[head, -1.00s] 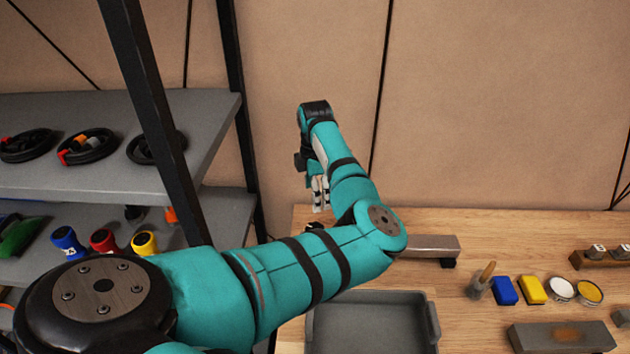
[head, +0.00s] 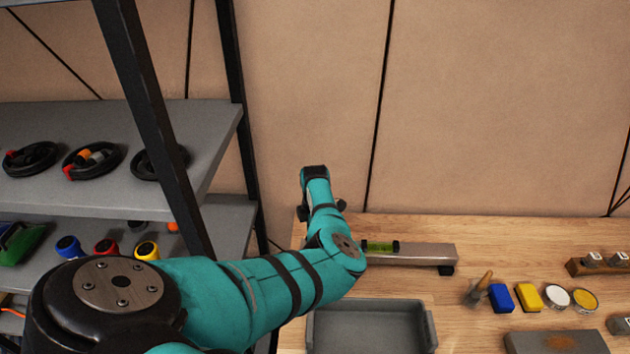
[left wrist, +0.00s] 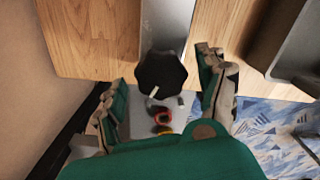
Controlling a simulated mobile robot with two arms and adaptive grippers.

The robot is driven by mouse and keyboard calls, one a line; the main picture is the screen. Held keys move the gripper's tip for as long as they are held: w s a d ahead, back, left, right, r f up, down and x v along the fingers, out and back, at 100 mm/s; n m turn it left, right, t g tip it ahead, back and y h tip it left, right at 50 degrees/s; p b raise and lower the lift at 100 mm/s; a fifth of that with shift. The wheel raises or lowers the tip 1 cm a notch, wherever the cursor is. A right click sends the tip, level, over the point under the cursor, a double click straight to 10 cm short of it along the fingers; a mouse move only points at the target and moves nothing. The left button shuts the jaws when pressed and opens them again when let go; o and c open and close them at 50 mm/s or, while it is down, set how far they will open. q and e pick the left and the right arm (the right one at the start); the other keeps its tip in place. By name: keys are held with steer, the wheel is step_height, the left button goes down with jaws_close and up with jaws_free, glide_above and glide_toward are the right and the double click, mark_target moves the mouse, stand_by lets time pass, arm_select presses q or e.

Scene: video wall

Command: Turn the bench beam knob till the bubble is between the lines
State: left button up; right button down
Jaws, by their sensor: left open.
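The bench beam (head: 425,255) is a grey bar on the wooden bench, its left end hidden behind my left arm in the head view. A green vial (head: 381,246) shows on the beam beside the arm; the bubble and lines are too small to read. In the left wrist view the black lobed knob (left wrist: 160,70) with a white mark sits at the end of the grey beam (left wrist: 167,25). My left gripper (left wrist: 161,78) is open, with one finger on each side of the knob and visible gaps between. The head view mostly hides this gripper behind the arm.
A grey tray (head: 372,308) stands in front of the beam. A brush (head: 478,290), blue and yellow blocks, round tins and a stone block (head: 556,343) lie to the right. A shelf (head: 215,150) with black posts stands at left, close to my arm.

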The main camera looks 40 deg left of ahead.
arm_select(q)
steer(key=shift+c, duration=0.3)
steer(key=c, duration=1.1)
steer(key=n+b, duration=0.4)
steer(key=n, duration=0.1)
steer(key=shift+f, duration=0.15)
steer(key=n+b, duration=1.3)
steer(key=b, duration=0.3)
steer(key=shift+w, duration=0.1)
steer(key=shift+r+n+b, duration=0.15)
steer(key=shift+n+b, duration=0.7)
steer(key=shift+n, duration=0.05)
steer(key=shift+r+n+b, duration=0.15)
steer(key=shift+n+b, duration=0.65)
steer(key=shift+n, duration=0.1)
steer(key=shift+r, duration=0.1)
